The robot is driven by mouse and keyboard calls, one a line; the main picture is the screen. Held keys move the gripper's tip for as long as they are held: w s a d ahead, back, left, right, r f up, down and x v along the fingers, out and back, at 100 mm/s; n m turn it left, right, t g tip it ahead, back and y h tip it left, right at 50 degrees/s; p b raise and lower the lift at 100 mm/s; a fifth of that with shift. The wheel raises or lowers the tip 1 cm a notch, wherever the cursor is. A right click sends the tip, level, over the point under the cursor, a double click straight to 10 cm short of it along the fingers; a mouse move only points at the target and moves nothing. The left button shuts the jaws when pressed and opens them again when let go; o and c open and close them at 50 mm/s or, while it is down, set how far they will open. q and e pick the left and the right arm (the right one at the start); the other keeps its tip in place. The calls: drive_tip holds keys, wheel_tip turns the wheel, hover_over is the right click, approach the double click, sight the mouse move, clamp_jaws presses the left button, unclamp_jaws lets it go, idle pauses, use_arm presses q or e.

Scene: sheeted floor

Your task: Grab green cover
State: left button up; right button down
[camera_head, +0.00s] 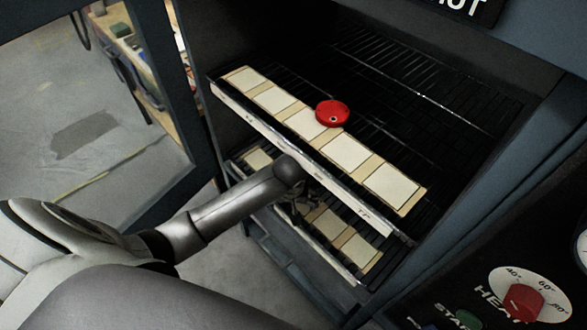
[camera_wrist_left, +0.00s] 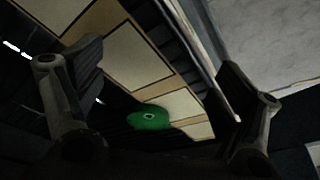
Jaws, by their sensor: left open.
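The green cover (camera_wrist_left: 135,121) shows in the left wrist view as a round green disc with a small light mark at its middle. It lies on a shelf with pale panels, between my two fingers in the picture and beyond them. In the head view the green cover is hidden under the upper shelf. My left gripper (camera_wrist_left: 160,95) is open and empty, its two dark fingers wide apart. In the head view the left gripper (camera_head: 303,197) reaches in between the upper and lower shelves and is mostly hidden. My right gripper is in neither view.
A red disc (camera_head: 332,113) lies on the upper shelf (camera_head: 265,128), close above my left gripper. The lower shelf (camera_head: 328,254) also bears pale panels. An open cabinet door (camera_head: 185,85) stands at left. A control panel with a red knob (camera_head: 523,303) is at lower right.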

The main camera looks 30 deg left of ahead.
use_arm(q)
drive_tip(key=w+a, duration=0.1)
drive_tip(key=w, duration=0.2)
drive_tip(key=w+a, duration=0.2)
drive_tip(key=w, duration=0.2)
drive_tip(key=w+a, duration=0.2)
drive_tip(key=w, duration=0.2)
drive_tip(key=shift+a, duration=0.2)
drive_tip(key=shift+w+a+f, duration=0.15)
drive_tip(key=shift+w+f, duration=0.1)
drive_tip(key=shift+f, duration=0.25)
drive_tip(key=c, duration=1.1)
drive_tip(key=shift+c, duration=0.9)
drive_tip(key=shift+r+b, duration=0.15)
drive_tip(key=shift+b, duration=0.15)
